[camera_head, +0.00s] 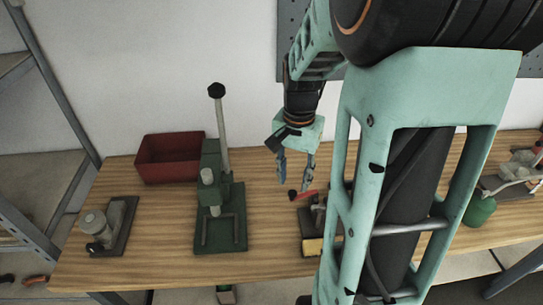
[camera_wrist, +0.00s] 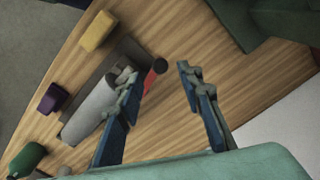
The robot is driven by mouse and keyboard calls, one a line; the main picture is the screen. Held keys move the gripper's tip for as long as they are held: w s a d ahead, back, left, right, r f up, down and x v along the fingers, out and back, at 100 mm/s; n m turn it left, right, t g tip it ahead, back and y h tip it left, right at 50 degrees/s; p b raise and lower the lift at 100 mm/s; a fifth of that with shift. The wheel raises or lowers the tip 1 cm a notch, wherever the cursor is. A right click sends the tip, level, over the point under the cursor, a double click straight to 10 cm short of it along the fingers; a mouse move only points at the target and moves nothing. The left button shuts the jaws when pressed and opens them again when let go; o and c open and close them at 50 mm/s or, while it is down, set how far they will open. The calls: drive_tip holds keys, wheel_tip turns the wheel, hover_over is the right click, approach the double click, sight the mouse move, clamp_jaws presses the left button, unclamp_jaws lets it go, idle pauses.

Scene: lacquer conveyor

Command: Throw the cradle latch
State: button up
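The cradle is a dark grey base holding a light grey cylinder, seen in the wrist view (camera_wrist: 92,110) and partly hidden behind my arm in the head view (camera_head: 306,222). A red-tipped lever, which looks like the latch, sticks out at its end (camera_wrist: 158,66); its red part also shows in the head view (camera_head: 306,195). My gripper (camera_head: 294,184) is open and empty, pointing down just above the red lever. In the wrist view its fingertips (camera_wrist: 167,72) are spread, with the red tip near the left finger. I see no clear contact.
A green press (camera_head: 220,240) with an upright black-knobbed lever stands left of my gripper. A red bin (camera_head: 168,158) sits behind it. A grey fixture (camera_head: 112,232) is at far left. Yellow (camera_wrist: 98,31) and purple (camera_wrist: 55,98) blocks lie beside the cradle. Table between press and cradle is clear.

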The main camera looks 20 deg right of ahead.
sight(293, 192)
drive_tip(key=shift+f, duration=2.05)
drive_tip(key=shift+c, duration=0.6)
clamp_jaws()
